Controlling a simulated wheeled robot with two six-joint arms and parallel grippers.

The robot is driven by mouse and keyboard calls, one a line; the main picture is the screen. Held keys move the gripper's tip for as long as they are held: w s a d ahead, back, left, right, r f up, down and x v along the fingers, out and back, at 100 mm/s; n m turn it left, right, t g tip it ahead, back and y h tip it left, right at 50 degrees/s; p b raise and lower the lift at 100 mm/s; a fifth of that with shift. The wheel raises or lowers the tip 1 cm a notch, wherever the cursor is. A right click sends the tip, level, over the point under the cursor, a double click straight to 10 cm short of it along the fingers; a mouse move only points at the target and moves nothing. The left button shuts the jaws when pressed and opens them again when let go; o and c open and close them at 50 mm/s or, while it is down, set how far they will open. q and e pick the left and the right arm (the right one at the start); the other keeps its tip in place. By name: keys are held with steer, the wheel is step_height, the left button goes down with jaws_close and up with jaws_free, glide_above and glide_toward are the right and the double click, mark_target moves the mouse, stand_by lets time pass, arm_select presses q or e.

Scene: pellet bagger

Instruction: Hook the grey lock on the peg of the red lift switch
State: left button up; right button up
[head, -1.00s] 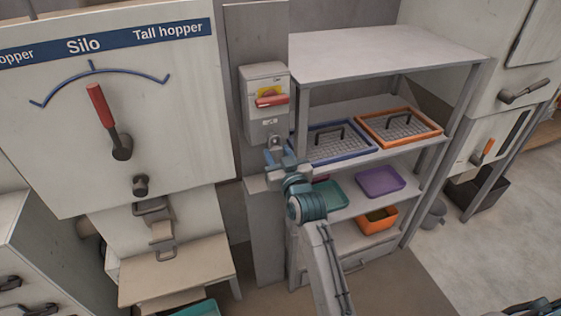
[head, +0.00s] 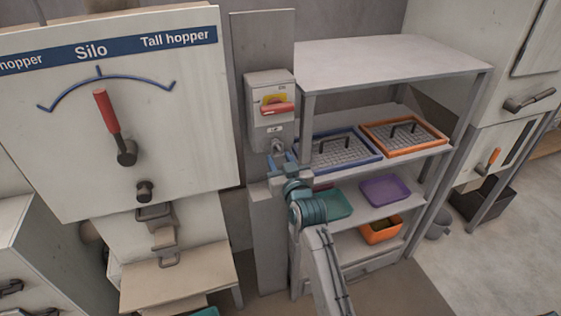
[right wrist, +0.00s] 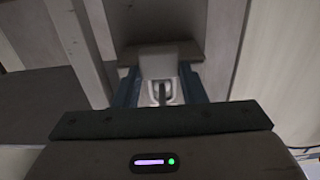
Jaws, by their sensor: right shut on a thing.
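The red lift switch (head: 277,107) is a red handle on a yellow plate, on a light grey box fixed to a grey post. My right gripper (head: 281,162) is just below this box and shut on the grey lock (head: 278,146), which shows only as a small grey shape under the box. In the right wrist view, the blue fingers of the gripper (right wrist: 160,92) flank a pale piece with a dark upright bar in its middle. I cannot tell whether the lock's shackle is around the peg or only close to it. My left gripper is out of view.
A grey shelf (head: 390,62) stands close to the right of the switch, with a blue-rimmed tray (head: 338,148), an orange-rimmed tray (head: 404,136) and coloured bins. A silo selector panel (head: 190,110) with a red lever stands at the left. Open floor lies at the lower right.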

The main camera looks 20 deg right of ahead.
steer(key=o, duration=1.1)
steer(key=shift+o, duration=0.2)
